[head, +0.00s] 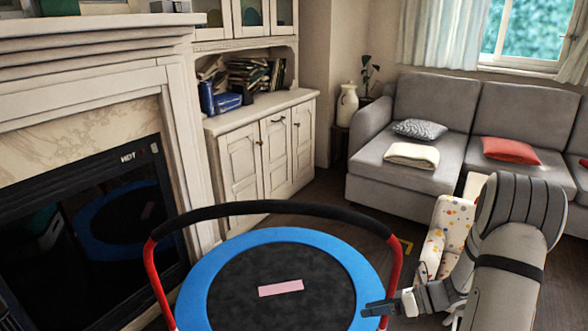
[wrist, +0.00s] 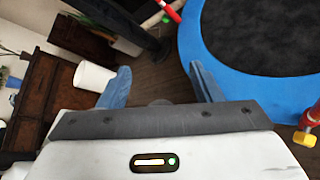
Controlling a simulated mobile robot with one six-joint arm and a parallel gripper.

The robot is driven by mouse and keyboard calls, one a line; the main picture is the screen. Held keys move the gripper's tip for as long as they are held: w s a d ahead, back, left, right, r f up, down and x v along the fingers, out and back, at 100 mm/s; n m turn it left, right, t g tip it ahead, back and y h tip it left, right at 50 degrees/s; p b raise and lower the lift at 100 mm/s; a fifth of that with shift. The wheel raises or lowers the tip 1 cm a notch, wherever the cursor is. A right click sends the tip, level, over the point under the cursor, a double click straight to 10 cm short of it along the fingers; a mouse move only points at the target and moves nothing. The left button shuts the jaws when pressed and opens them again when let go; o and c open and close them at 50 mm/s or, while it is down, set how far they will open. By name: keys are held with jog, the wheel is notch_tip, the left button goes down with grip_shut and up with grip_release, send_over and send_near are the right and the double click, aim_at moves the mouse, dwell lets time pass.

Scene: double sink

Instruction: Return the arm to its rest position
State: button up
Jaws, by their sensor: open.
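My gripper (wrist: 160,88) is open in the wrist view, its two bluish fingers apart with only dark floor between them. In the head view my gripper (head: 372,310) shows at the lower right, beside the right edge of the trampoline. My grey arm reaches in from the lower right of that view. Nothing is held.
A trampoline (head: 215,291) with a blue rim and a red and black handlebar stands in front. A pink strip (head: 281,288) lies on its mat. A fireplace (head: 80,222) is at left, a white cabinet (head: 268,150) behind, a grey sofa (head: 430,110) at right. A spotted armchair (head: 446,232) stands near my arm.

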jog(key=s+a+r+n+h+p, duration=0.2)
jog(key=s+r+n+h+p, duration=0.2)
jog(key=r+n, duration=0.5)
jog(key=s+a+r+n+h+p, duration=0.1)
jog(key=s+r+n+h+p, duration=0.3)
jog(key=r, duration=1.2)
jog(key=s+a+r+n+h+p, duration=0.2)
jog(key=s+r+n+h+p, duration=0.3)
jog(key=s+r+n+p, duration=0.4)
notch_tip(320, 180, up, 4)
jog(key=s+n, duration=0.1)
jog(key=n, duration=0.5)
jog(key=shift+a+f+t, duration=0.25)
jog(key=shift+a+t, duration=0.05)
jog(key=shift+a, duration=0.05)
jog(key=shift+d, duration=0.45)
